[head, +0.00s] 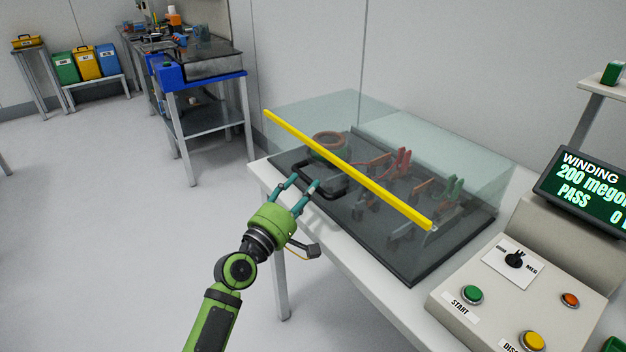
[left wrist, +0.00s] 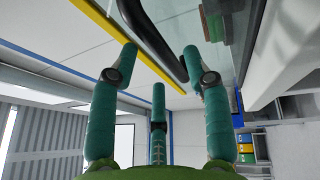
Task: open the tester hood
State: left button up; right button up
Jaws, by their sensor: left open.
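The tester hood (head: 468,150) is a clear, greenish box, lowered over a dark base plate on the white bench. A yellow bar (head: 350,172) runs along its front edge; it crosses the top of the left wrist view (left wrist: 128,42). A black handle (head: 322,190) juts from the hood's front; in the left wrist view its dark bar (left wrist: 152,38) passes between the fingertips. My left gripper (head: 300,186) is open, its teal fingers spread at the handle's near left side. I cannot tell whether they touch it. My right gripper is not in view.
Under the hood are a copper ring (head: 327,143) and red and green clips (head: 402,163). The tester's control panel (head: 515,300) and its display (head: 592,190) stand at right. A blue-edged table (head: 205,80) is behind left. Floor at left is clear.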

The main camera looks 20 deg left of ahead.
aim_at(308, 183)
pick_arm(q)
jog(key=x, duration=0.2)
jog(key=shift+w, duration=0.35)
jog(key=shift+w+d, duration=0.2)
jog(key=shift+w, duration=0.35)
